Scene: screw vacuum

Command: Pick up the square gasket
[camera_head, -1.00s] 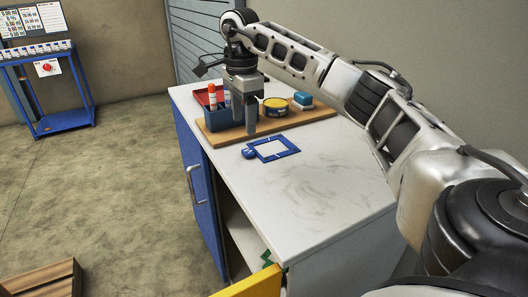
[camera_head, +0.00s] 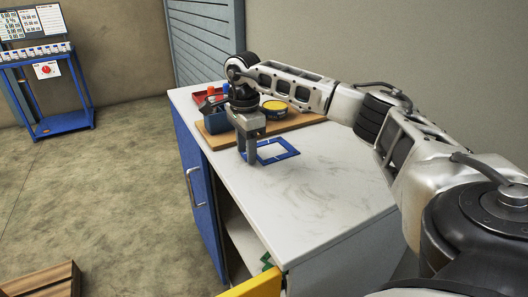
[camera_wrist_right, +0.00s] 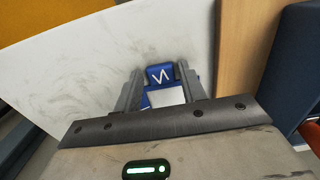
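The square gasket (camera_head: 284,154) is a flat blue square frame with an open middle, lying on the white countertop (camera_head: 300,195). My right gripper (camera_head: 247,158) points down over the gasket's left side, where a tab sticks out. In the right wrist view, the gasket's blue tab (camera_wrist_right: 160,78) with a white mark lies between the two grey fingers. The fingers are open, with a small gap on each side of the tab. Much of the gasket is hidden there by the gripper body. My left gripper is not in view.
A wooden board (camera_head: 300,122) behind the gasket holds a blue holder (camera_head: 216,123), a red tray (camera_head: 205,96) and a round yellow-and-dark tin (camera_head: 273,109). The counter to the right and front is clear. A yellow object (camera_head: 255,284) shows at the bottom edge.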

